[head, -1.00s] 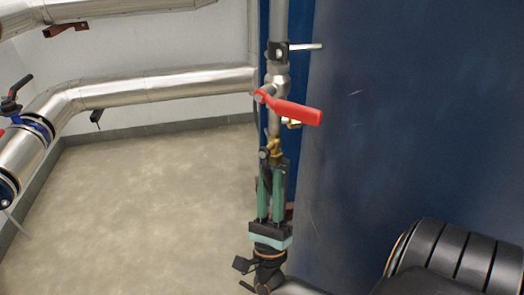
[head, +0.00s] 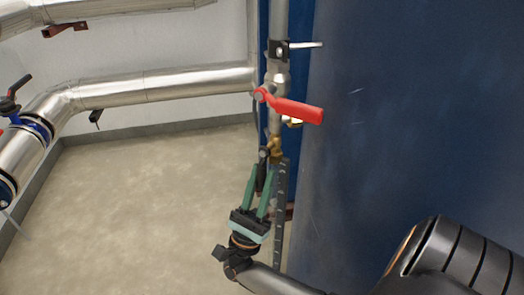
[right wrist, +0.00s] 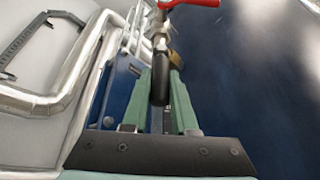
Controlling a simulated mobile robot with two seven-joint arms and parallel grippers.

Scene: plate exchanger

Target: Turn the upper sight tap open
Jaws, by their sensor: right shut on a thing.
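A brass tap (head: 275,147) sits low on the upright pipe in the head view, under the red-handled valve; it appears to be the sight tap. Its black lever (head: 261,178) hangs down and leans a little left. My right gripper (head: 262,178), with green fingers, reaches up from below and is shut on this lever. In the right wrist view the black lever (right wrist: 160,78) stands between the two green fingers, with brass parts (right wrist: 176,60) beyond them. The fingers hide part of the lever. My left gripper is not in view.
The red valve handle (head: 298,110) juts right above my gripper. A dark slotted strip (head: 280,215) runs down just right of it. A large blue wall (head: 420,110) fills the right side. Silver pipes (head: 160,88) run at left; the floor (head: 140,200) there is clear.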

